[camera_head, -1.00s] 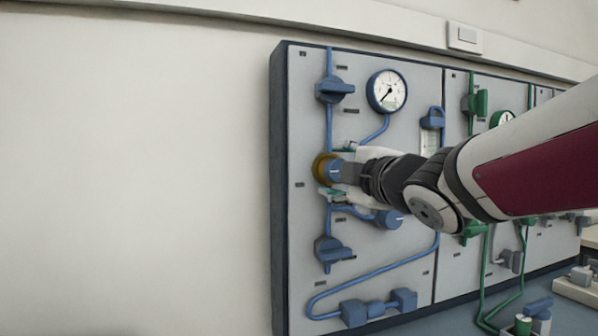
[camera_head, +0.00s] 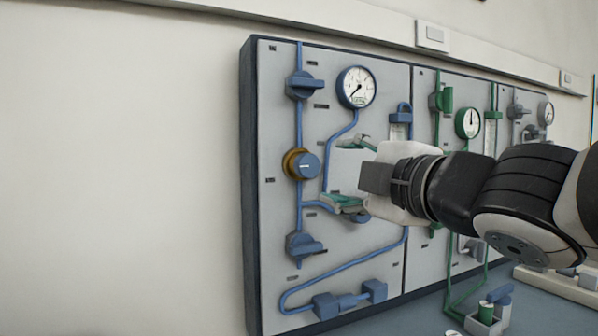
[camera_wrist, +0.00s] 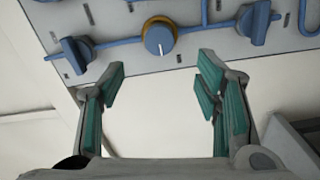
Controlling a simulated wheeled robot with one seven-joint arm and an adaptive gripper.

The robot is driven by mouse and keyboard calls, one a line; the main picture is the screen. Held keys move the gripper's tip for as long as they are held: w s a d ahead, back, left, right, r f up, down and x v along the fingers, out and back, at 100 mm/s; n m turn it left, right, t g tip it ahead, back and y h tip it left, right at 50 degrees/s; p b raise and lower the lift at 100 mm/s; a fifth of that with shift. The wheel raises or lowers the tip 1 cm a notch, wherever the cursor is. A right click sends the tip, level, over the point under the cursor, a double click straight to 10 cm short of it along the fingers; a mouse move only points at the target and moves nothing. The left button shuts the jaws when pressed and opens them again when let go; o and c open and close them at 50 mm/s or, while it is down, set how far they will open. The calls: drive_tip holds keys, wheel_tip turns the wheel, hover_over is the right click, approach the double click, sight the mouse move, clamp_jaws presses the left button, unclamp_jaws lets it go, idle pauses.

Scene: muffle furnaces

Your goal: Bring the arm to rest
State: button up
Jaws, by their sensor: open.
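My gripper (camera_head: 350,174) is in front of the left part of the grey panel (camera_head: 284,120), to the right of a blue knob with a brass collar (camera_head: 307,166). Its green-padded fingers are spread apart and empty. In the wrist view my gripper (camera_wrist: 160,85) is open, with a bare gap between the fingers. The blue knob (camera_wrist: 159,39) shows beyond the fingertips, apart from them. My arm reaches in from the right and hides part of the panel behind it.
Blue valve handles (camera_head: 304,85) (camera_head: 303,245) stick out above and below the knob. A pressure gauge (camera_head: 356,88) sits at upper right of it. Green pipework and a green gauge (camera_head: 468,123) lie further right. Small fittings (camera_head: 487,312) stand on the bench. The wall at left is bare.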

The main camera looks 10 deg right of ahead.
drive_tip(key=s+d+f+m+g+h, duration=0.45)
drive_tip(key=d+f+m, duration=0.2)
drive_tip(key=f, duration=0.25)
drive_tip(key=s+d+f+m+g+h, duration=0.3)
drive_tip(key=s+d+f+m, duration=0.2)
drive_tip(key=f+m, duration=0.3)
drive_tip(key=s+a+f+m+g+y, duration=0.1)
drive_tip(key=s+a+f+m+g, duration=0.3)
drive_tip(key=s, duration=0.6)
drive_tip(key=s+a+f+m+g+y, duration=0.1)
drive_tip(key=s+a+f+g+y, duration=0.1)
drive_tip(key=s+f+g, duration=0.65)
wheel_tip(320, 180, up, 32)
drive_tip(key=s+d+t+p, duration=0.1)
drive_tip(key=t+p, duration=0.6)
drive_tip(key=p, duration=2.1)
drive_tip(key=shift+s+f+h, duration=0.2)
drive_tip(key=shift+h, duration=0.15)
